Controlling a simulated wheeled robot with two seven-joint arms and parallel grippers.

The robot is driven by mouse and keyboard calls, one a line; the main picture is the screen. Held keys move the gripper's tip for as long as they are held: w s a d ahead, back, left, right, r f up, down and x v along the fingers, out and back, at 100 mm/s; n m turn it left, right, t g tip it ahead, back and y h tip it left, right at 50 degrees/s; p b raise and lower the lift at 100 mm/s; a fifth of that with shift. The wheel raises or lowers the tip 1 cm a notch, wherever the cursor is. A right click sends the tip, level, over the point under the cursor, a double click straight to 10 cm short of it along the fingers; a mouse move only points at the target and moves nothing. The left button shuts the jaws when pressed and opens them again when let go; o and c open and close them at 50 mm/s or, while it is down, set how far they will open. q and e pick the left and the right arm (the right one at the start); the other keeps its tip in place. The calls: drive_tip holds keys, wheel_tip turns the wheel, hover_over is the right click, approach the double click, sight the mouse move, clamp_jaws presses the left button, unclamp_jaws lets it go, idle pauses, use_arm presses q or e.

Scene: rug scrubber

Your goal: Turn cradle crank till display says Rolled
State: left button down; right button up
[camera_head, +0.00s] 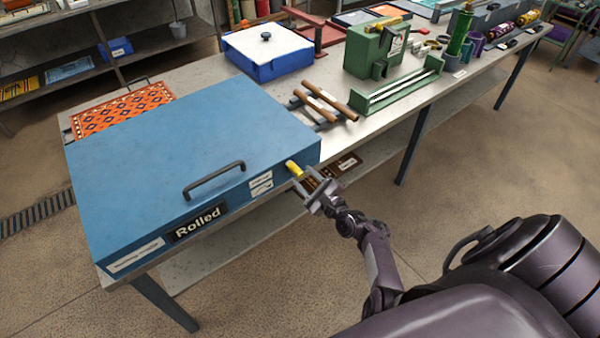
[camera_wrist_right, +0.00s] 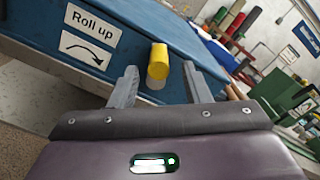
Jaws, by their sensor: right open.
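The large blue machine (camera_head: 170,150) stands on the near end of the workbench, with a black handle on its lid. Its black display (camera_head: 200,222) reads "Rolled". A yellow crank grip (camera_head: 294,169) sticks out of its front face at the right end. My right gripper (camera_head: 308,186) is in front of this face, by the grip. In the right wrist view the yellow grip (camera_wrist_right: 158,62) sits between the two spread fingers, with gaps on both sides. A white "Roll up" label (camera_wrist_right: 92,25) with a curved arrow label is beside it. My left gripper is out of view.
An orange patterned rug (camera_head: 120,108) lies at the machine's far left side. Wooden rollers (camera_head: 325,106), a blue and white box (camera_head: 268,55) and a green machine (camera_head: 375,50) stand further along the workbench (camera_head: 345,135). The floor in front is clear.

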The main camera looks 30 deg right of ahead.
drive_tip(key=s, duration=0.4)
drive_tip(key=shift+d, duration=0.15)
drive_tip(key=s+a+f+n+g+y+b, duration=0.1)
drive_tip(key=s+a+f+n+g+b, duration=0.25)
drive_tip(key=f, duration=0.75)
drive_tip(key=s+a+f+n+g+b, duration=0.1)
drive_tip(key=s+a+f+n+g, duration=0.2)
drive_tip(key=s+a+f+n, duration=0.55)
drive_tip(key=s+a+f+n+g+y+b, duration=0.1)
drive_tip(key=s+f+n+g+b, duration=0.25)
drive_tip(key=f, duration=0.95)
drive_tip(key=s+f+n+g+h+b, duration=0.1)
drive_tip(key=s+f+n+g, duration=0.1)
drive_tip(key=s+f+n, duration=0.3)
drive_tip(key=s+f+n+g+h+b, duration=0.1)
drive_tip(key=s+f+n, duration=0.4)
drive_tip(key=s, duration=0.8)
drive_tip(key=s+f+n+g+h+b, duration=0.1)
drive_tip(key=s+f+n+g, duration=0.3)
drive_tip(key=s, duration=0.5)
drive_tip(key=shift+s+a+f+n, duration=0.3)
drive_tip(key=shift+a+f+n, duration=0.15)
drive_tip(key=shift+f, duration=0.15)
